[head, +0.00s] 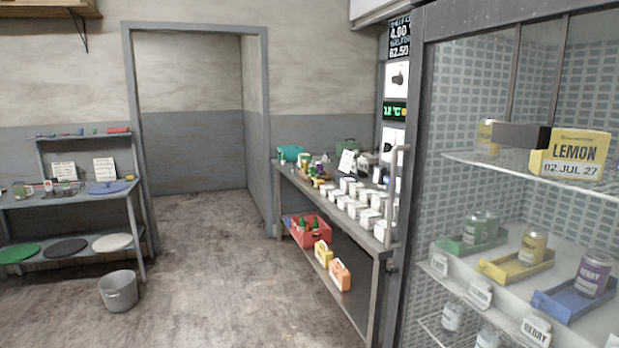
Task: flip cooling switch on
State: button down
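A narrow control strip runs down the left side of the glass-fronted cabinet (455,90). On it, a green-lit temperature display (395,111) shows a reading in °C. Above the display is a white panel (397,72) with a black shape that may be a switch. Below it is a second white panel (393,142) with a dark shape, partly hidden by the cabinet's door handle (393,195). I cannot tell which is the cooling switch or what position either is in. My gripper is not clearly in view.
A table with white containers (352,190) stands left of the cabinet, with a red crate (311,231) on its lower shelf. A grey bucket (119,291) stands near the left shelf unit (70,200). The middle floor (215,260) is clear, leading to a doorway.

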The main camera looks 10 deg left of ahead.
aim_at(377, 174)
jog(key=u, duration=0.15)
jog(key=i+j+u, duration=0.15)
jog(key=i+u, duration=0.15)
jog(key=i, duration=1.05)
jog(key=i+l+u, duration=0.25)
jog(key=i, duration=1.1)
